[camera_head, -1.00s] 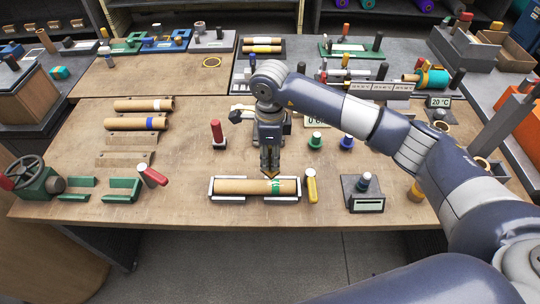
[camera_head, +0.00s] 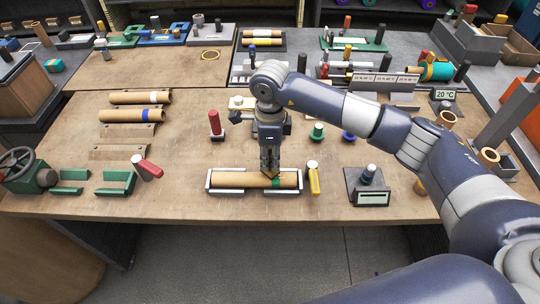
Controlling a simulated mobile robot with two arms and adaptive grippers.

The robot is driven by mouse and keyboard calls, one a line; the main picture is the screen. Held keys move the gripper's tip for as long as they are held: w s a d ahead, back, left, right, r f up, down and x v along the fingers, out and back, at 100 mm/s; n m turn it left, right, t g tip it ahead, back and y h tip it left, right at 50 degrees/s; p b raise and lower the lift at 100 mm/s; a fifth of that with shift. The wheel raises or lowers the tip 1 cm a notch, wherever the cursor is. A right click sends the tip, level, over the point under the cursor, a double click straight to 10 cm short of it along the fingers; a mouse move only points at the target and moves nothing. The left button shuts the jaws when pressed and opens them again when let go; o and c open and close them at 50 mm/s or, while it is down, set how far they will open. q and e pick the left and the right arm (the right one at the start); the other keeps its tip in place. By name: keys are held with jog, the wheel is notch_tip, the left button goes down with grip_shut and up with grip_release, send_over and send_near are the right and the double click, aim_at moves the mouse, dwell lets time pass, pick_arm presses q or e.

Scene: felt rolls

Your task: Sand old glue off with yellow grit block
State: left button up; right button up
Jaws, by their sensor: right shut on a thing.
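A brown cardboard roll (camera_head: 235,180) lies lengthwise in a pale metal cradle (camera_head: 208,182) near the front of the bench. A green patch (camera_head: 277,184) shows on it, right of its middle. My right gripper (camera_head: 270,164) points down over this part of the roll. It is shut on a small yellow-orange block (camera_head: 271,175), mostly hidden by the fingers. The block is at the roll's top by the green patch; I cannot tell whether it touches. My left gripper is not in view.
A yellow-handled tool (camera_head: 314,181) stands close right of the cradle. A dark stand with a display (camera_head: 367,188) is further right. A red-handled post (camera_head: 215,124) is behind the cradle. Green brackets (camera_head: 115,182) and a red-handled tool (camera_head: 149,168) are left. Bare bench lies between.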

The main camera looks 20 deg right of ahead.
jog(key=shift+f+b, duration=0.45)
dwell(0.5)
jog(key=shift+s+d+r, duration=0.1)
jog(key=shift+s+d, duration=0.3)
jog(key=shift+s, duration=0.3)
jog(key=shift+s+d+r, duration=0.1)
jog(key=shift+s+d, duration=0.25)
jog(key=shift+s, duration=0.3)
jog(key=shift+f, duration=0.1)
jog(key=shift+w+a+f+b, duration=0.15)
jog(key=shift+w+a+b, duration=0.2)
jog(key=shift+w+b, duration=0.25)
jog(key=shift+w+a+b, duration=0.45)
jog(key=shift+w, duration=0.3)
